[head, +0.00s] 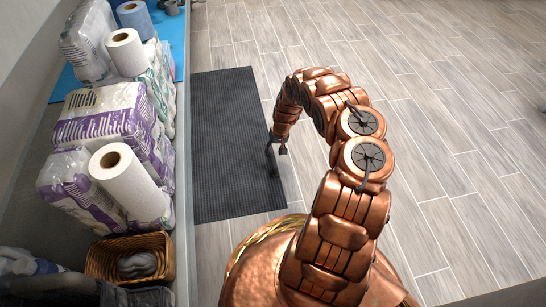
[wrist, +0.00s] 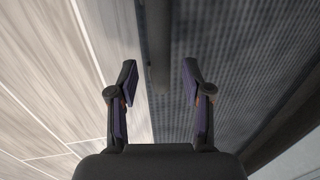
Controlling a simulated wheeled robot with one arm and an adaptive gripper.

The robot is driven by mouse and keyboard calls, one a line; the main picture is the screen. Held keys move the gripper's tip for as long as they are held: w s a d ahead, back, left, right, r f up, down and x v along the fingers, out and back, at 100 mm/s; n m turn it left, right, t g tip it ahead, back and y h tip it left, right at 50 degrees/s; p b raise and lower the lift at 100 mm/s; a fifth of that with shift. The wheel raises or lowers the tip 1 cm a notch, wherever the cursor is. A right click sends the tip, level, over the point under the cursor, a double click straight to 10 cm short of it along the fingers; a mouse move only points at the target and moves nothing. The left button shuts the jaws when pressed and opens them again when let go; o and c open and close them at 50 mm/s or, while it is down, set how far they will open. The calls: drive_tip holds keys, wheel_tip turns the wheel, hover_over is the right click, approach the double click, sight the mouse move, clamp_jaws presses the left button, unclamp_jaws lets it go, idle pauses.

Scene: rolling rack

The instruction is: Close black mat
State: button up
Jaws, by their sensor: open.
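The black mat (head: 228,110) is a dark, ribbed rectangle that looks flat on the floor beside the shelf in the head view. In the wrist view its ribbed surface (wrist: 235,60) fills the middle and right, with pale floor to the left. My gripper (head: 276,150) is over the mat's right edge in the head view. In the wrist view my gripper (wrist: 159,80) is open, with nothing between its fingers. A dark bar (wrist: 158,45) runs along the mat's edge beyond the fingertips; I cannot tell what it is. Contact with the mat cannot be seen.
A shelf at left holds purple-and-white packs (head: 110,125), paper rolls (head: 128,180) and a wicker basket (head: 165,260). Its pale edge (head: 182,200) runs along the mat's left side. The plank floor (head: 450,110) to the right is clear.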

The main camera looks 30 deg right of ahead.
drive_tip(key=shift+w+a+f+b, duration=0.15)
drive_tip(key=shift+f+b, duration=0.1)
drive_tip(key=shift+f, duration=0.4)
drive_tip(key=shift+s+a+f+b, duration=0.1)
drive_tip(key=shift+f+b, duration=0.1)
drive_tip(key=shift+f, duration=0.45)
clamp_jaws()
drive_tip(key=shift+w, duration=0.1)
